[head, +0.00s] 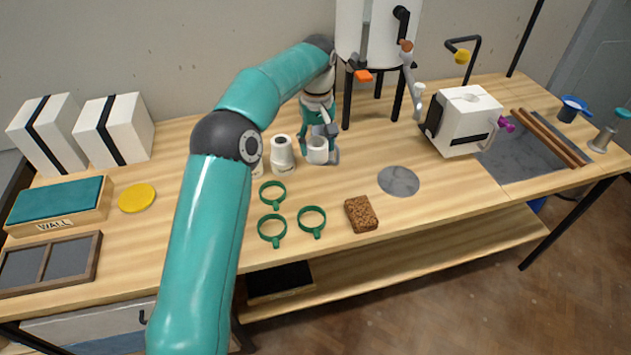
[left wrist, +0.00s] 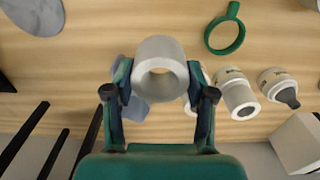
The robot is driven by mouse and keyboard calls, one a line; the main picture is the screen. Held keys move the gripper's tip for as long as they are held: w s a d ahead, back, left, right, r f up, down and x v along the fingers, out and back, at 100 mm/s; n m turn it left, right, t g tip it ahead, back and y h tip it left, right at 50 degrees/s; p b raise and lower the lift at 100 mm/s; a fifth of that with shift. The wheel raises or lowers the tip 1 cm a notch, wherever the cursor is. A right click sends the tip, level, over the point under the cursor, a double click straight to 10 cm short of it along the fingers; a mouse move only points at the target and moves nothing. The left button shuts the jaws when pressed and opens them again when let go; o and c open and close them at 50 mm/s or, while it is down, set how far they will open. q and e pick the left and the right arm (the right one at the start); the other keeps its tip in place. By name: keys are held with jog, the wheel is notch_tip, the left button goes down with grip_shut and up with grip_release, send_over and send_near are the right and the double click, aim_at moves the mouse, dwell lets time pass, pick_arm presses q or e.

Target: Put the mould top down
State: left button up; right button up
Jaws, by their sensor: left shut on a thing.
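My left gripper (head: 318,135) reaches down near the back of the table and is shut on a white ring-shaped piece, which looks like the mould top (head: 317,150). In the left wrist view the mould top (left wrist: 147,82) sits between both fingers of the left gripper (left wrist: 160,85), its round hole facing the camera. I cannot tell whether it touches anything below. A white two-part mould (head: 282,155) stands upright just left of it; it also shows in the left wrist view (left wrist: 238,97). Another white piece is mostly hidden behind my arm. My right gripper is not in view.
Green rings (head: 272,228) and a brown sponge-like block (head: 361,214) lie in front. A grey disc (head: 398,181) lies to the right. A white tank (head: 377,35) on black legs stands behind. The tabletop between the disc and the white machine (head: 465,120) is clear.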

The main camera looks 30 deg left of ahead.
pick_arm(q)
notch_tip(320, 180, down, 12)
jog(key=shift+r, duration=0.2)
dwell(0.4)
jog(key=o, duration=1.2)
jog(key=shift+f, duration=0.1)
notch_tip(320, 180, up, 12)
jog(key=shift+r, duration=0.15)
